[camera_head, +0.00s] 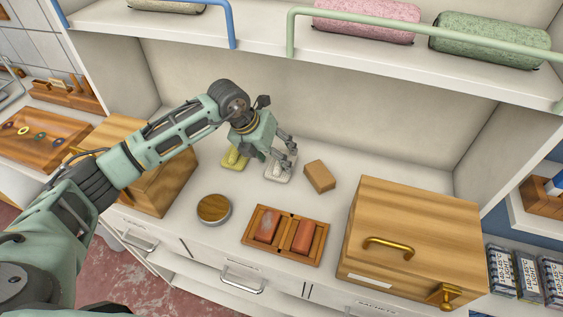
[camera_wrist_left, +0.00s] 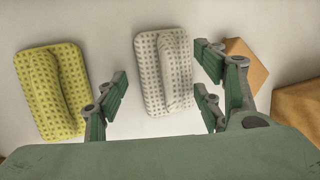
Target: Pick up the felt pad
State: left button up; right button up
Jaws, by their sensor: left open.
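Two padded blocks with raised grips lie side by side on the white counter, and I cannot tell by material which is the felt pad. The light grey one (camera_head: 280,167) shows dark woven dots in the left wrist view (camera_wrist_left: 163,72). The yellow-green one (camera_head: 235,158) lies to its left, also in the left wrist view (camera_wrist_left: 50,90). My left gripper (camera_head: 287,152) is open and empty. It hangs over the grey pad, partly hiding it in the head view; in the wrist view its fingers stand on either side of that pad. My right gripper is not in view.
A small brown block (camera_head: 319,176) lies just right of the grey pad. In front are a round wooden-topped tin (camera_head: 214,209) and a wooden tray (camera_head: 249,243) with two reddish bars. Wooden boxes stand left (camera_head: 150,190) and right (camera_head: 410,235). A shelf with rails (camera_head: 270,45) hangs above.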

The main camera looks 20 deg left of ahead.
aim_at(274, 163)
pick_arm(q)
jog(key=c, duration=1.1)
jog(key=shift+s+f, duration=0.1)
jog(key=shift+c, duration=0.2)
jog(key=shift+s+r+b, duration=0.1)
jog(key=shift+r+b, duration=0.1)
jog(key=shift+b, duration=0.25)
notch_tip(274, 163, up, 6)
jog(key=shift+r+b, duration=0.2)
jog(key=shift+b, duration=0.9)
jog(key=s+b, duration=0.5)
jog(key=s, duration=1.4)
jog(key=shift+s+a+r, duration=0.25)
jog(key=shift+s+a, duration=0.05)
jog(key=shift+a, duration=0.05)
